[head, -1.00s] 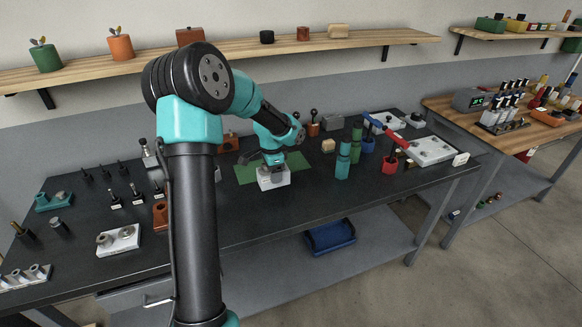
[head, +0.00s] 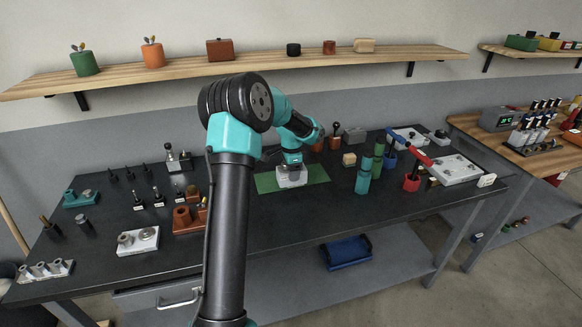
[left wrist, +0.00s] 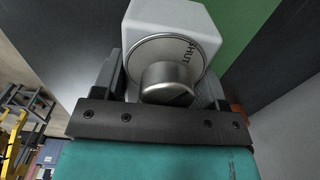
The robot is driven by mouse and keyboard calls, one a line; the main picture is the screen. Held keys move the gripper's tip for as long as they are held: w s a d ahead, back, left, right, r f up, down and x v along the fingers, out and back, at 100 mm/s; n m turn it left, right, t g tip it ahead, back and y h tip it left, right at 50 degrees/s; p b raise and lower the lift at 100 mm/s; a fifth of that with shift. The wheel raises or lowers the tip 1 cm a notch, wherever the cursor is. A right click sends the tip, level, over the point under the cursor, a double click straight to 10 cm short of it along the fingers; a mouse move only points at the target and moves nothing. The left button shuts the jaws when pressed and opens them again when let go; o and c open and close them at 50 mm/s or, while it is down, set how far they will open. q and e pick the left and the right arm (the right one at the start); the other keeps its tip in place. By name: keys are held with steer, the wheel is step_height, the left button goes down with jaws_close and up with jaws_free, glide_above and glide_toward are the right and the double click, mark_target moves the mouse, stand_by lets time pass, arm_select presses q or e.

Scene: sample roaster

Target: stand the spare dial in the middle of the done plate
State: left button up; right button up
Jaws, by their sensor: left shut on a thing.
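The spare dial (head: 291,180) is a white block in the middle of the head view. In the left wrist view the dial (left wrist: 150,18) shows a round face marked SHUT and a silver knob (left wrist: 168,78). My left gripper (head: 292,166) points down from above and is shut on the dial by its knob, with a finger on each side. A flat green plate (head: 317,175), which looks like the done plate, lies under and around the dial. The dial looks upright over its middle; I cannot tell whether it touches the plate. My right gripper is not in view.
Teal and green bottles (head: 363,177) and a red cup (head: 411,182) stand right of the plate. A brown fixture (head: 188,221) and a white plate with knobs (head: 138,241) are left.

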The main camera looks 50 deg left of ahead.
arm_select(q)
steer(key=w+a, duration=0.3)
steer(key=a, duration=0.1)
steer(key=w+a, duration=0.2)
steer(key=shift+w+a+f, duration=0.2)
steer(key=shift+w+f, duration=0.1)
steer(key=shift+f, duration=0.05)
steer(key=shift+w+a, duration=0.1)
steer(key=shift+w+a+f, duration=0.1)
steer(key=shift+f, duration=1.65)
steer(key=shift+f, duration=0.2)
steer(key=o, duration=1.2)
steer(key=shift+o, duration=0.2)
